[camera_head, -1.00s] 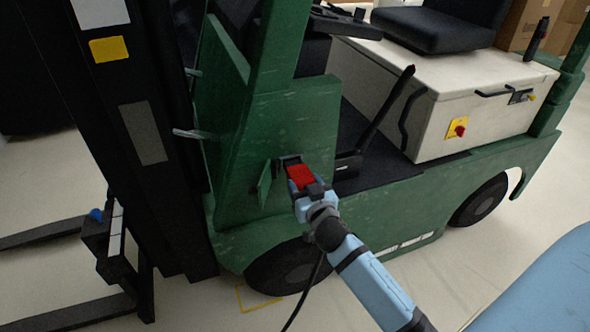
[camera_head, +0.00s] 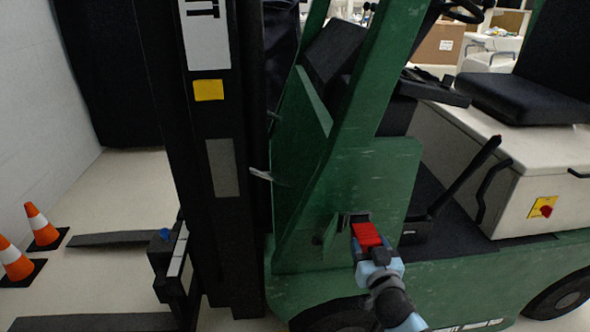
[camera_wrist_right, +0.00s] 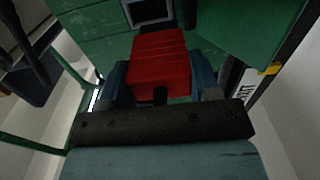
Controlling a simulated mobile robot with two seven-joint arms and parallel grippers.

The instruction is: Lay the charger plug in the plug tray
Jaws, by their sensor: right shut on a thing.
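The charger plug (camera_head: 367,235) is a red block at the green side of the forklift, right in front of a small dark socket opening (camera_head: 352,218). My right gripper (camera_head: 376,256) is shut on the plug. In the right wrist view the red plug (camera_wrist_right: 158,66) sits between the two blue fingers (camera_wrist_right: 160,88), with the grey-rimmed socket (camera_wrist_right: 150,12) just beyond its far end. I cannot tell whether its tip is still inside the socket. The plug tray is not recognisable in these views. My left gripper is not in view.
The green forklift (camera_head: 390,180) fills the middle and right. Its dark mast (camera_head: 222,130) and forks (camera_head: 118,239) stand to the left. A black lever (camera_head: 466,176) rises right of the plug. Two orange cones (camera_head: 40,226) stand on open floor at the far left.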

